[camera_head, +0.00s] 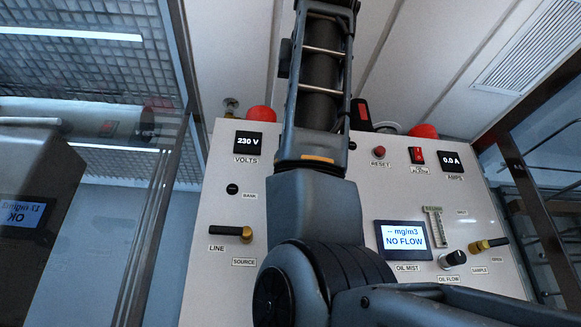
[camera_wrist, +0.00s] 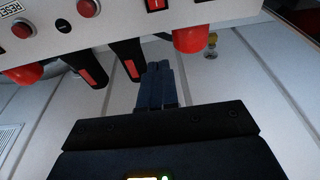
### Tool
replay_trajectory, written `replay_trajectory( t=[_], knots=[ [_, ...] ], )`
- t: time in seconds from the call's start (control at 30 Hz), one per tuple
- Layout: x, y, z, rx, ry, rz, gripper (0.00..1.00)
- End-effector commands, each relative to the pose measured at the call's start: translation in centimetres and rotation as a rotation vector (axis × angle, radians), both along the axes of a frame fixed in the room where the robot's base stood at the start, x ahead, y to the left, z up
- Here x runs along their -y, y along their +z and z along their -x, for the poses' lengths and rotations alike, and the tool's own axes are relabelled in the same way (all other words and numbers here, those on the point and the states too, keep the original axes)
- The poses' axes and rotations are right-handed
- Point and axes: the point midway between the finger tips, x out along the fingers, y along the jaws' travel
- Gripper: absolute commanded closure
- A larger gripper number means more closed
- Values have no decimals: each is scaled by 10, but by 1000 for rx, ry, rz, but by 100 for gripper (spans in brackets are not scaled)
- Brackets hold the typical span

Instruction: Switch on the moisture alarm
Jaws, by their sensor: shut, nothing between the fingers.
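A red rocker switch (camera_head: 417,155) is on the upper right of the grey panel (camera_head: 215,215), between the red RESET button and the AMPS display. The small label under it seems to read ALARM; its other word is too small to read. I cannot tell which way the rocker is set. In the wrist view a red rocker (camera_wrist: 155,4) is cut by the top edge; I cannot tell if it is the same one. My gripper (camera_wrist: 158,68) is shut and empty, with its fingertips beyond the panel's edge, apart from the rocker. In the head view my arm hides it.
Red domes (camera_head: 261,113) (camera_head: 423,131) sit along the panel's top. Two dark parts with red patches (camera_wrist: 88,68) (camera_wrist: 127,62) jut near my fingers. A RESET button (camera_head: 379,152), a NO FLOW screen (camera_head: 402,240) and a LINE valve (camera_head: 230,231) are also on the panel.

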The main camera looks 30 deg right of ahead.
Motion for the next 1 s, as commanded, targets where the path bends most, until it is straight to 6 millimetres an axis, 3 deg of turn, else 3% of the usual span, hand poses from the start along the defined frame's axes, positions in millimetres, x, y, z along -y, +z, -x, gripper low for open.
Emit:
replay_trajectory(
  t=[0.1, 0.3, 1.0],
  knots=[
    [-6, 3, 19, 3, 1, 0, 100],
    [-11, 7, 34, 2, 1, 1, 100],
    [-12, 8, 36, 1, 0, 0, 100]
  ],
)
